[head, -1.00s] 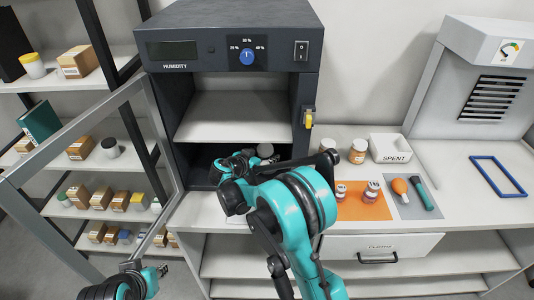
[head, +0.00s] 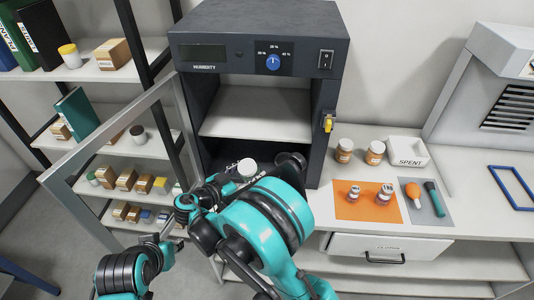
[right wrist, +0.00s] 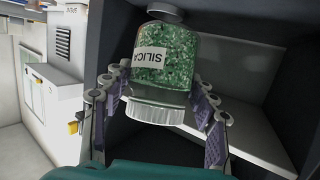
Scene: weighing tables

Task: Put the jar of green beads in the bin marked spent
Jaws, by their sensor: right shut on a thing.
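The jar of green beads (right wrist: 165,58), labelled SILICA, fills the middle of the right wrist view, its pale lid (right wrist: 155,110) towards the bottom of the picture. My right gripper (right wrist: 160,100) has a finger on each side of it and is shut on it. In the head view, the white lid (head: 247,167) shows by my right gripper (head: 238,174) at the cabinet's lower opening; my arm hides much of the jar. The white bin marked SPENT (head: 407,162) stands on the counter at right. My left gripper (head: 174,238) is low at left, its jaws unclear.
The dark humidity cabinet (head: 328,120) has its glass door (head: 110,136) open to the left. Two orange-brown jars (head: 344,151) stand left of the bin. Two small jars stand on an orange mat (head: 345,207); a grey mat (head: 417,214) holds tools.

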